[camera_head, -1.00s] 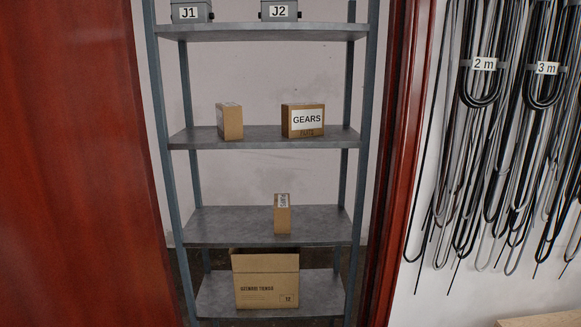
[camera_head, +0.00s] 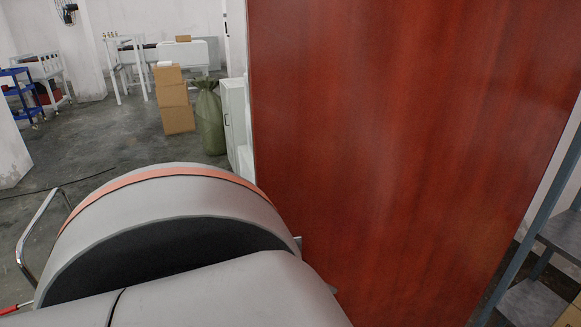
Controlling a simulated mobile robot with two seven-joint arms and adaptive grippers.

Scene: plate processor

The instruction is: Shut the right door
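A tall red-brown door (camera_head: 400,130) fills the middle and right of the head view. It stands open, with part of the shelf opening showing past its right edge. I cannot tell from this frame whether it is the door the task calls right. A large grey link of my own arm with an orange band covers the lower left and hides the door's lower left part. No handle shows clearly on the door. Neither gripper can be made out.
Grey metal shelves (camera_head: 530,302) stand at the lower right. Behind the door's left edge are a white cabinet (camera_head: 236,112), a green sack (camera_head: 209,118) and stacked cardboard boxes (camera_head: 174,100). A blue cart (camera_head: 18,88) stands far left. The grey floor (camera_head: 110,145) between is mostly clear.

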